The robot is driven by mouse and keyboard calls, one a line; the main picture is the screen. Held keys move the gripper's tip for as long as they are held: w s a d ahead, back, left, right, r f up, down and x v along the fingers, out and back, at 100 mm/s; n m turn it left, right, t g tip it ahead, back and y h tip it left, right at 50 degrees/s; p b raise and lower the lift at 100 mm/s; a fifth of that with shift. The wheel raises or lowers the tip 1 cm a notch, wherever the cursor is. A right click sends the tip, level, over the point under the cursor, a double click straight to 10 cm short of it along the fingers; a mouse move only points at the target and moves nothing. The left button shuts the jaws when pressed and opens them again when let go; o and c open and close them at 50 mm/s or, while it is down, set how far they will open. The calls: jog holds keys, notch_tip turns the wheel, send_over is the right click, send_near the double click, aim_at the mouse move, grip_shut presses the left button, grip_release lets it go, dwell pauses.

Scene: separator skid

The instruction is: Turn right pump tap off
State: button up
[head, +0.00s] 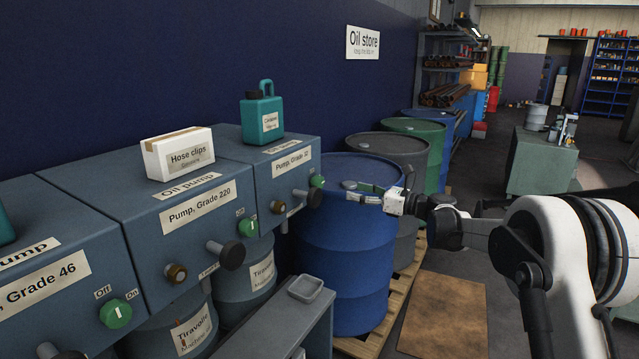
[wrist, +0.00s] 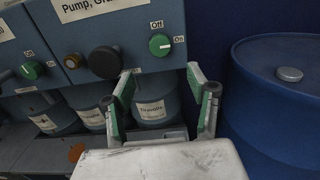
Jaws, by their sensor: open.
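The right pump is a blue-grey cabinet labelled "Pump, Grade 32" (head: 291,162), at the right end of the pump row. Its round green tap (head: 317,181) is on the front face near the right edge. In the wrist view the green tap (wrist: 159,45) has "Off" above it and "On" to its right, and its pale mark points right, towards "On". My gripper (head: 352,190) is in front of the blue drum, right of the tap in the head view. In the wrist view my gripper (wrist: 160,84) is open and empty, its green-padded fingers apart, below and short of the tap.
A black-ended lever (wrist: 105,60) and a brass knob (wrist: 72,61) sit left of the tap. A blue drum (head: 345,270) stands close on the right. A small tray (head: 305,288) is below. A teal can (head: 262,112) and white box (head: 178,154) stand on the cabinets.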

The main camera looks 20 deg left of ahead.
aim_at(322, 183)
jog(key=a, duration=0.4)
jog(key=w+a+p, duration=0.1)
jog(key=a, duration=0.4)
jog(key=w+a, duration=0.1)
jog(key=a, duration=0.3)
jog(key=shift+w+a+p, duration=0.1)
jog(key=shift+a+p, duration=0.1)
jog(key=shift+p, duration=0.15)
jog(key=c, duration=1.2)
jog(key=shift+o, duration=0.2)
